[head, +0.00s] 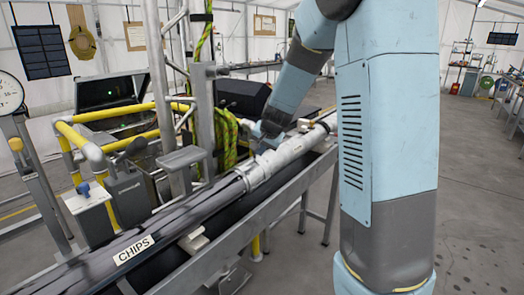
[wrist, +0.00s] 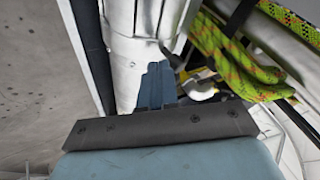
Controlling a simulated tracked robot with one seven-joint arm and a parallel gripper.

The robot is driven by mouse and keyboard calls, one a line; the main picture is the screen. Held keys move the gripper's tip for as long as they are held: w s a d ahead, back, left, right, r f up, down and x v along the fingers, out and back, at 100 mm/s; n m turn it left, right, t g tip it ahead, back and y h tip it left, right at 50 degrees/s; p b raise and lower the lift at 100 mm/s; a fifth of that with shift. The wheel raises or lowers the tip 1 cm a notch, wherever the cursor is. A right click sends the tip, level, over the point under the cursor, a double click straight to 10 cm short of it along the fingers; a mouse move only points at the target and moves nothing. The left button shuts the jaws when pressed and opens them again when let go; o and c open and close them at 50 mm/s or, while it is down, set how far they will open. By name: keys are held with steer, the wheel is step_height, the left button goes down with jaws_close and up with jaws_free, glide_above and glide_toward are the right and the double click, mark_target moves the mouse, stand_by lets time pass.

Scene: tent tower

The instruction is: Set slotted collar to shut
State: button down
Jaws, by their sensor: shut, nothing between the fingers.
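A pale silver pipe (head: 290,150) lies slanted along a metal trough, with a wider banded section (head: 255,175) at its lower end. This section may be the slotted collar; its slot is not clear. My gripper (head: 264,136) is at the pipe's far side, partly hidden by my arm. In the wrist view my blue fingers (wrist: 157,68) are together and empty, in front of the silver pipe (wrist: 135,40). A small dark lever (wrist: 169,55) stands just beyond the fingertips. A yellow and white part (wrist: 200,88) sits right of them. I cannot tell if the fingers touch anything.
Yellow-green rope (wrist: 235,50) hangs close to the right of my fingers, by a metal post (head: 203,110). Yellow rails (head: 85,145) and a grey box (head: 128,195) stand left of the trough (head: 285,195). Open floor lies at right.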

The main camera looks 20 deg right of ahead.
steer(key=shift+w+a, duration=0.6)
steer(key=shift+w+a+r, duration=0.15)
steer(key=shift+a+r, duration=0.1)
steer(key=s+d, duration=0.1)
steer(key=d, duration=0.1)
steer(key=s+d, duration=0.1)
steer(key=shift+s+d+r, duration=0.15)
steer(key=shift+s+r, duration=0.1)
steer(key=shift+s, duration=0.1)
steer(key=a+v, duration=0.1)
steer(key=v, duration=0.8)
steer(key=s+r+n, duration=0.2)
steer(key=s+n, duration=0.1)
steer(key=s, duration=1.2)
steer(key=s+r+n+g+h, duration=0.1)
steer(key=s+n, duration=0.2)
steer(key=s, duration=1.3)
steer(key=shift+r+n, duration=0.4)
